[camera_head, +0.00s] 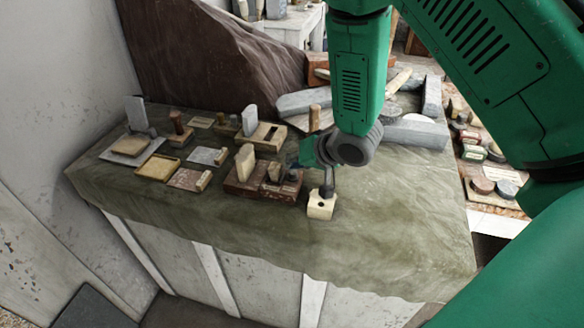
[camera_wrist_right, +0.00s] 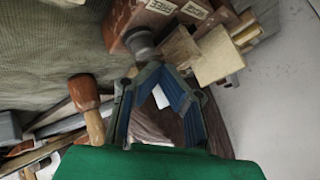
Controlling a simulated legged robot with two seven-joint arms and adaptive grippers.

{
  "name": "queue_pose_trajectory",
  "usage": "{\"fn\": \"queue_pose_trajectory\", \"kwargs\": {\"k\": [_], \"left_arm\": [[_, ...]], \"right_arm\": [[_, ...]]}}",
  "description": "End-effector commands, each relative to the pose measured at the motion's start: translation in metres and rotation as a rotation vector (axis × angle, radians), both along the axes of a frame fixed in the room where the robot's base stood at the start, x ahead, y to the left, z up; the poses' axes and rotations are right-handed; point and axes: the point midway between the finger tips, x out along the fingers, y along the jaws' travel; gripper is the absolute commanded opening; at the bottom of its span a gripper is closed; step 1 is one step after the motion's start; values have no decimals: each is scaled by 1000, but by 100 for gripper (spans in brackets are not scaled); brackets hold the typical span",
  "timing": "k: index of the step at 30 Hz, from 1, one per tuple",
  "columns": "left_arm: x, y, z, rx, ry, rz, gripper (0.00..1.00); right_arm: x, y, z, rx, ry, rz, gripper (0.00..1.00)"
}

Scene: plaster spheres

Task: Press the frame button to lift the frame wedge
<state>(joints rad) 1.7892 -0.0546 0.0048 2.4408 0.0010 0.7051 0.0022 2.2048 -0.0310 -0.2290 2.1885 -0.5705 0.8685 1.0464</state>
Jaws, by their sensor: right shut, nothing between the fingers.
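A reddish-brown box (camera_head: 240,187) stands on the cloth-covered table in the head view, with a pale upright wedge (camera_head: 245,161) and a short peg on it. My right gripper (camera_head: 300,158) is just above the box's right end, its fingers partly hidden by the wrist. In the wrist view, my right gripper (camera_wrist_right: 160,68) is shut and empty. A dark round knob (camera_wrist_right: 139,42) on the labelled reddish box (camera_wrist_right: 128,16) is close to its fingertips; I cannot tell whether they touch. My left gripper is not in view.
Other small blocks and trays (camera_head: 157,167) are to the left. Grey stone slabs (camera_head: 413,133) lie behind my wrist. The table front (camera_head: 255,235) is clear.

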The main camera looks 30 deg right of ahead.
Motion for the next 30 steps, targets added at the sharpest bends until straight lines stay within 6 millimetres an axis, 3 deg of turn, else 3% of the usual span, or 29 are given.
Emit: {"fn": "queue_pose_trajectory", "kwargs": {"k": [14, 30], "left_arm": [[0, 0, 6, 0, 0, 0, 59], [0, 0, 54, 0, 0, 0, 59]], "right_arm": [[1, 0, 6, 0, -1, -3, 0], [1, 0, 56, 0, -2, -3, 0]]}}
